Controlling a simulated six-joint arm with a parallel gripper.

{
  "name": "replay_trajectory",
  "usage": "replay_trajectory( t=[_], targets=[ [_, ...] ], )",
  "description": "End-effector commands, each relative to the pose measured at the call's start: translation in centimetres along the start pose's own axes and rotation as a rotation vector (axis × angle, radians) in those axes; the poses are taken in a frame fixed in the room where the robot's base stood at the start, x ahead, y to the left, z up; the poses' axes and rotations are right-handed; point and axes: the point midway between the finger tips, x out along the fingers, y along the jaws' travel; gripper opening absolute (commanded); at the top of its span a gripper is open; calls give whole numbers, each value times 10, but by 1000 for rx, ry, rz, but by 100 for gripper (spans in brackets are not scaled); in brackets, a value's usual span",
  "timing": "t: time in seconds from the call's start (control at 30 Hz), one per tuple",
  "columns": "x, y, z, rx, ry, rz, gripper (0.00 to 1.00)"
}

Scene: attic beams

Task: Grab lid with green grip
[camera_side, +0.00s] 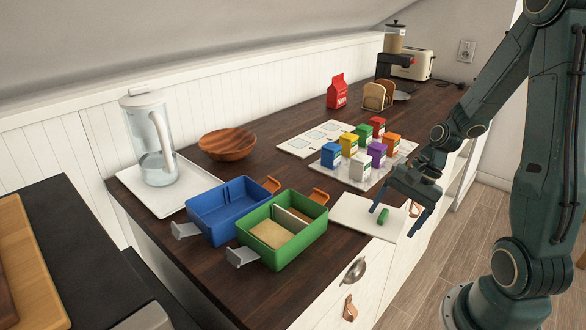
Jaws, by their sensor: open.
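A flat white lid (352,212) with a green grip (383,216) lies on the dark wooden counter near its front edge, right of the green box. My gripper (394,211) is open, with its fingers pointing down around or just beside the green grip. I cannot tell whether the fingers touch the grip or the lid. Part of the lid's right side is hidden behind the gripper.
A green box (268,264) with dividers and a blue box (211,240) stand left of the lid. Several small coloured cartons stand on a tray (392,164) behind it. A wooden bowl (228,144) and a clear pitcher (150,128) stand further left.

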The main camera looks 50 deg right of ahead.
Motion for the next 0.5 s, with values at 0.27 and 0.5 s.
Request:
replay_trajectory(
  t=[0.27,0.5],
  targets=[
    [0,0,0,0,0,0,64],
    [0,0,0,0,0,0,34]
  ],
)
